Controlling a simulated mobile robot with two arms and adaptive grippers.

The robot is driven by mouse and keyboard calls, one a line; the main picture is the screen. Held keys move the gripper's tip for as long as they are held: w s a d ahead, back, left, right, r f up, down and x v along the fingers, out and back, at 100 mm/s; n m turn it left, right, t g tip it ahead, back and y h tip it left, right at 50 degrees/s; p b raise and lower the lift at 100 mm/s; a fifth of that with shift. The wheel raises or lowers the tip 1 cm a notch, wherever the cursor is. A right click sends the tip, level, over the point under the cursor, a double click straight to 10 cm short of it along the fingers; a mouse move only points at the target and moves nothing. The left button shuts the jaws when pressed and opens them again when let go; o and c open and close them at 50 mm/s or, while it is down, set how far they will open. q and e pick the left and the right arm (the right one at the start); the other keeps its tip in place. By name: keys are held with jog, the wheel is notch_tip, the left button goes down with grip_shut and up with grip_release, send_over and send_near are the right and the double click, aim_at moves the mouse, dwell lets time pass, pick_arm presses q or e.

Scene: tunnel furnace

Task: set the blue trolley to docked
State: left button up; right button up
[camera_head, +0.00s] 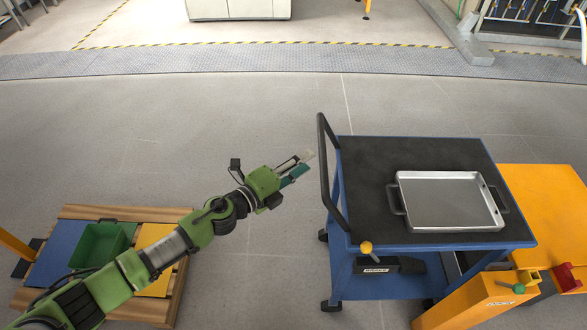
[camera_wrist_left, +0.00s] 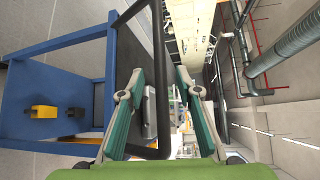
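The blue trolley (camera_head: 350,205) stands right of centre in the head view, with a black top and a black push handle (camera_head: 322,150) on its left side. The handle also shows in the left wrist view (camera_wrist_left: 160,70), in line with the gap between my fingers. An orange station (camera_head: 548,200) stands against or close to the trolley's right side. My right gripper is out of view.
A metal tray (camera_head: 450,228) with black grips lies on the trolley top. An orange post (camera_head: 480,303) with a green knob (camera_head: 519,288) and a red part (camera_head: 567,278) stands at lower right. A pallet (camera_head: 160,310) with a green bin (camera_head: 98,246) lies at left. The floor between is clear.

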pick_arm(q)
jog(key=shift+v, duration=1.7)
